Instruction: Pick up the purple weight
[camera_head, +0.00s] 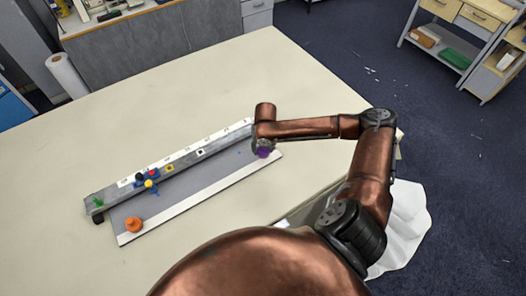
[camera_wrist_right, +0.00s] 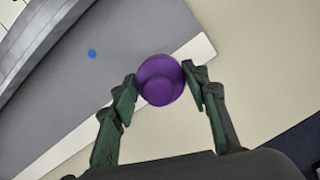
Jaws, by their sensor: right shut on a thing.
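The purple weight (camera_wrist_right: 161,80) is a round piece with a smaller round top, between the fingers of my right gripper (camera_wrist_right: 161,86) in the right wrist view. Both fingertips touch its sides, so the gripper is shut on it. In the head view the purple weight (camera_head: 263,153) shows just under the right gripper (camera_head: 263,148), at the right end of the grey board. I cannot tell whether it rests on the board or is lifted. My left gripper is not in view.
The long grey board (camera_head: 200,186) with white edge strips lies on the cream table (camera_head: 200,90). A blue dot (camera_wrist_right: 92,54) marks the board. The table beyond is clear.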

